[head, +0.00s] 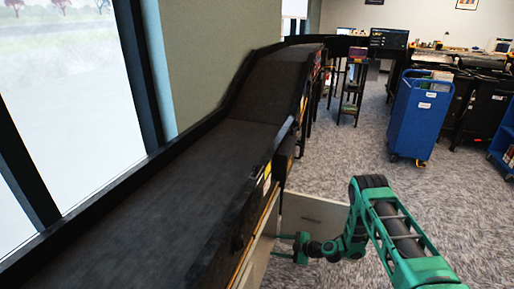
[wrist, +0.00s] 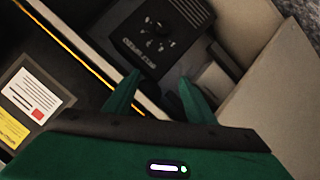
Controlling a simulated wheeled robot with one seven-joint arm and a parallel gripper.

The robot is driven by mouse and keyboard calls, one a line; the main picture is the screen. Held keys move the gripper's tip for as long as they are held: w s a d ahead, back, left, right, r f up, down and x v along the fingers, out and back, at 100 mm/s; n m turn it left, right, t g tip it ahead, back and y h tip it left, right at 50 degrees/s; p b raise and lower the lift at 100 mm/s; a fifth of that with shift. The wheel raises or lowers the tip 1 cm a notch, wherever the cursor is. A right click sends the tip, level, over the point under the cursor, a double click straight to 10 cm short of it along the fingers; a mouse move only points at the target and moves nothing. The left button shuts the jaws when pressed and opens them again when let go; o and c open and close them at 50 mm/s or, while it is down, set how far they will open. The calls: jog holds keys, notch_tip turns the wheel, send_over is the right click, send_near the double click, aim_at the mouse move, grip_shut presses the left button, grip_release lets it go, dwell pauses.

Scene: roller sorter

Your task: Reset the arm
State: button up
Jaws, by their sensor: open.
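My gripper (head: 291,247) is at the end of my green arm, low beside the conveyor's right side in the head view. In the wrist view its two green fingers (wrist: 158,95) are apart, with nothing between them. Beyond the fingers is a black box (wrist: 150,35) with a panel of small round controls. The box lies between a yellow-edged side panel and pale boards. I cannot tell whether the fingers touch anything.
The dark conveyor (head: 140,210) runs from the front left up a slope to the back. A pale cabinet or open panel (head: 312,212) stands by my gripper. A blue cart (head: 420,112) stands at the right. The carpet (head: 335,160) between them is clear.

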jog(key=s+d+r+m+g+h, duration=0.1)
jog(key=d+r+m+h, duration=0.1)
jog(key=d+r, duration=0.6)
jog(key=s+d+r+m+g+h, duration=0.1)
jog(key=d+r+m+h, duration=0.3)
jog(key=r, duration=0.7)
jog(key=s+d+r+m+g+h, duration=0.1)
jog(key=d+r, duration=0.6)
jog(key=r, duration=0.3)
jog(key=s+d+r+m+g+h, duration=0.1)
jog(key=s+d+r+m, duration=0.25)
jog(key=s+r, duration=0.3)
jog(key=s+d+r+m+h, duration=0.1)
jog(key=s+d+r+m, duration=0.2)
jog(key=s+d+r, duration=0.3)
jog(key=s+d+r+m+g, duration=0.1)
jog(key=s+m, duration=0.3)
jog(key=s, duration=0.7)
jog(key=s+r+m+g+h, duration=0.1)
jog(key=s+r+m, duration=0.3)
jog(key=s, duration=0.6)
jog(key=s+d+r+m+h, duration=0.1)
jog(key=s+r+m, duration=0.2)
jog(key=s, duration=0.8)
jog(key=shift+s+d+m+g, duration=0.3)
jog(key=shift+s+m+g, duration=0.1)
jog(key=shift+m, duration=0.35)
jog(key=shift+r, duration=0.1)
